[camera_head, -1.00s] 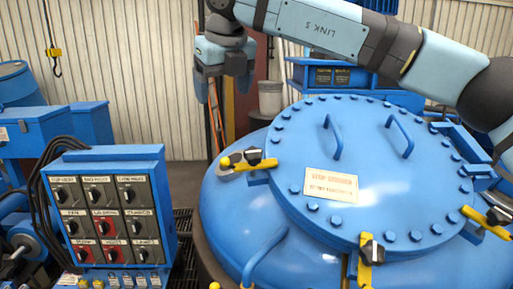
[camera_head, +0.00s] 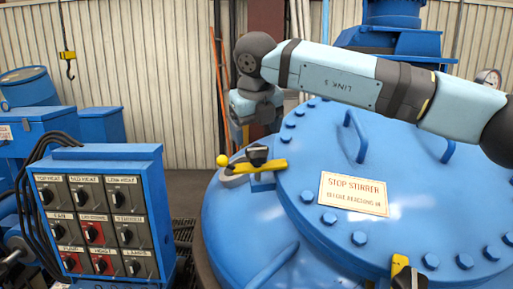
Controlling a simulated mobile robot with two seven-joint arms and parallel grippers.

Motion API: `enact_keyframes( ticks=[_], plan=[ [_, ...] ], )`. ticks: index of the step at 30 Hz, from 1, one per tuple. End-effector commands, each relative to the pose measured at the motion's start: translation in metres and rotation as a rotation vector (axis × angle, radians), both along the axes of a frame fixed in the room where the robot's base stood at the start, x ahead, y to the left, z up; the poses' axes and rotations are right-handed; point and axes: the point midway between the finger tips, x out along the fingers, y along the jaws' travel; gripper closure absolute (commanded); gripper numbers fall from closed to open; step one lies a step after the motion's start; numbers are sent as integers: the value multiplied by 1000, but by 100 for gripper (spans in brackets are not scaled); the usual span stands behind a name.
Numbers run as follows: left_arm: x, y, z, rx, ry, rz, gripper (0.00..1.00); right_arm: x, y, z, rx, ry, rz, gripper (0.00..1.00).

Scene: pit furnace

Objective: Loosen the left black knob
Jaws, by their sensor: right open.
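The left black knob (camera_head: 257,155) sits on a yellow clamp bar (camera_head: 268,166) at the left edge of the round blue lid (camera_head: 300,180). A yellow ball (camera_head: 222,160) stands at the bar's left end. My right gripper (camera_head: 256,132) hangs from the pale blue arm that comes in from the right. It is open and empty, pointing down, just above the knob in the picture. I cannot tell the gap in depth. Another black knob (camera_head: 408,278) with a yellow bar is cut off at the bottom edge. My left gripper is out of view.
A blue control panel (camera_head: 155,200) with several black switches stands at the left, with black cables beside it. A blue drum (camera_head: 28,87) and a hanging hook (camera_head: 68,60) are behind.

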Motion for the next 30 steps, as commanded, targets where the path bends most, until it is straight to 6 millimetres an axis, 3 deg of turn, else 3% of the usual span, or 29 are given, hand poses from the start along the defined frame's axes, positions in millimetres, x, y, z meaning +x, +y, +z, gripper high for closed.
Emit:
enact_keyframes(
  ticks=[3, 9, 22, 28, 30],
  plan=[
    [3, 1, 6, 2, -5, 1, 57, 10, 0, -21, -1, 2, 0, 20],
    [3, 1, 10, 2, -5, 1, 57, 21, 0, -46, 1, 0, 1, 20],
    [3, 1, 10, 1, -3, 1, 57, 25, 0, -55, 1, 0, 1, 20],
    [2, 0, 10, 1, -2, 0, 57, 25, 0, -55, 1, -1, 2, 66],
    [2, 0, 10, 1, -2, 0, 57, 25, 0, -55, 1, -1, 2, 69]
  ],
)
